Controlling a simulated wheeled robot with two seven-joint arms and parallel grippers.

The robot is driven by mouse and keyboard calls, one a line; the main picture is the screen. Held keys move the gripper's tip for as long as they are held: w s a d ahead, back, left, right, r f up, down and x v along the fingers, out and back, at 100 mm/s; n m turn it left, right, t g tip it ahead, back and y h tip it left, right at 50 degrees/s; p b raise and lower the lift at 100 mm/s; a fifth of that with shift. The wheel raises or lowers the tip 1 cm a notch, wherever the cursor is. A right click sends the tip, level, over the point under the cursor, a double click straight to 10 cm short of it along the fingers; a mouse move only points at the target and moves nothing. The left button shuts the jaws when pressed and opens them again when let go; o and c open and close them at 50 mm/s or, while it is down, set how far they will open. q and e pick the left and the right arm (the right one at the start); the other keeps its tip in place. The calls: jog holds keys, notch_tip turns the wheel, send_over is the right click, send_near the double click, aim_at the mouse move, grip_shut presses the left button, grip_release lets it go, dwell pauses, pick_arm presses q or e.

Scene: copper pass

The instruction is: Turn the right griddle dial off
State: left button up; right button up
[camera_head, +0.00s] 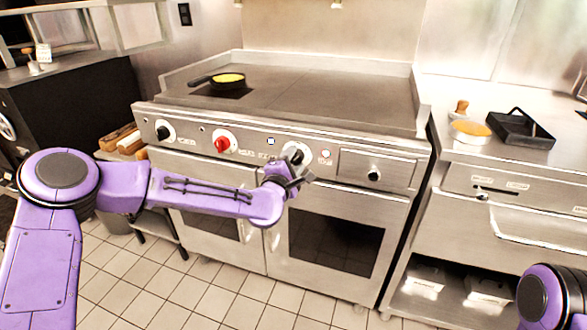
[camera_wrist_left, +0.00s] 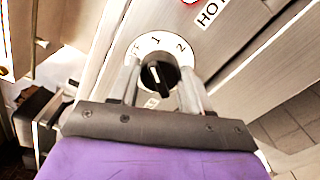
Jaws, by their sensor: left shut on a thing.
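The right griddle dial (camera_head: 294,152) is a black knob on a pale round plate on the front panel of the griddle. It is partly hidden by my left gripper (camera_head: 294,165) in the head view. In the left wrist view the black dial (camera_wrist_left: 157,75) shows a white pointer line and sits between the two fingers of my left gripper (camera_wrist_left: 160,84). The fingers are shut on the dial. Numbers show on the plate around it. My right gripper is not in view.
A red dial (camera_head: 223,143) and a left black dial (camera_head: 163,132) are on the same panel. A pan (camera_head: 205,81) with yellow food stands on the griddle (camera_head: 320,92). A drawer knob (camera_head: 374,175) is to the right. A black tray (camera_head: 520,128) lies on the right counter.

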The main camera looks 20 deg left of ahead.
pick_arm(q)
jog(key=n+b, duration=0.4)
jog(key=n, duration=0.1)
jog(key=shift+a+f, duration=0.1)
jog(key=shift+f, duration=0.1)
jog(key=shift+r+n+b, duration=0.15)
jog(key=shift+n+b, duration=0.75)
jog(key=shift+n, duration=0.2)
jog(key=shift+r, duration=0.1)
jog(key=o, duration=1.1)
jog(key=shift+c, duration=0.2)
jog(key=s, duration=1)
jog(key=shift+s+a, duration=0.2)
jog(key=shift+s, duration=0.1)
